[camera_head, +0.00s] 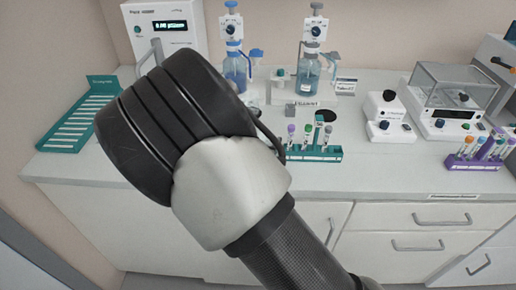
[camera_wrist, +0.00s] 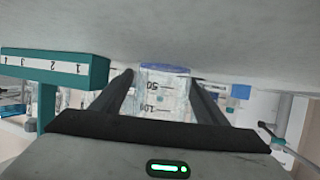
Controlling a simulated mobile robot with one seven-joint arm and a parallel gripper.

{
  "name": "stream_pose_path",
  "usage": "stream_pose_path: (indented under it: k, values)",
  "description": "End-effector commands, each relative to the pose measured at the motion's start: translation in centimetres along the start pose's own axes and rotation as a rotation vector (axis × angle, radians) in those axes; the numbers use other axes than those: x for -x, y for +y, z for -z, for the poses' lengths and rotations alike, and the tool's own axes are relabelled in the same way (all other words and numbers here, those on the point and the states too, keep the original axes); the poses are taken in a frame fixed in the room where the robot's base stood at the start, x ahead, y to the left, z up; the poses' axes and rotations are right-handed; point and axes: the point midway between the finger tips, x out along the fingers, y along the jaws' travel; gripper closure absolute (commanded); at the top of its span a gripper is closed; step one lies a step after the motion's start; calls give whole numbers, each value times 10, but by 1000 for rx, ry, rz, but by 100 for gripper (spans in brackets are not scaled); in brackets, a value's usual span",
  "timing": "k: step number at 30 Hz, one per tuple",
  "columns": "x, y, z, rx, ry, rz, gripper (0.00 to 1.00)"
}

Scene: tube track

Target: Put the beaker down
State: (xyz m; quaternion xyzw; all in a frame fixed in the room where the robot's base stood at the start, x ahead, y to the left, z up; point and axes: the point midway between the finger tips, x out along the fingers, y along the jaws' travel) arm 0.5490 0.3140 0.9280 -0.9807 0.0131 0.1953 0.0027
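In the wrist view, a clear beaker (camera_wrist: 163,92) with dark volume marks and a blue edge stands between the two dark fingers of my gripper (camera_wrist: 163,75). The fingers lie close along both sides of it, and my gripper looks shut on it. The wrist view is upside down, with the grey bench top (camera_wrist: 200,30) across its upper part. The beaker's blue end is close to the bench surface; I cannot tell whether they touch. In the head view my arm hides both the gripper and the beaker.
A teal rack (camera_wrist: 60,66) with numbered slots is beside the gripper in the wrist view. On the bench (camera_head: 390,172) are a teal tube rack (camera_head: 315,154), a purple tube rack (camera_head: 475,162), a teal slotted tray (camera_head: 80,122), blue-liquid bottles (camera_head: 308,75) and a balance (camera_head: 450,100).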

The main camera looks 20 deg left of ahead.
Motion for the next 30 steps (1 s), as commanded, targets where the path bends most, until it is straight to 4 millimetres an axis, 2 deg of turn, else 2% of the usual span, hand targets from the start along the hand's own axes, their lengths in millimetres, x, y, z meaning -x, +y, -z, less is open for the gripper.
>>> stream_pose_path:
  k: [1, 7, 9, 17, 30]
  values:
    - [0, 0, 0, 0, 0, 0, 40]
    - [0, 0, 0, 0, 0, 0, 73]
    - [0, 0, 0, 0, 0, 0, 80]
    - [3, 0, 6, -2, 1, 0, 80]
    - [34, 0, 81, -3, 1, 0, 80]
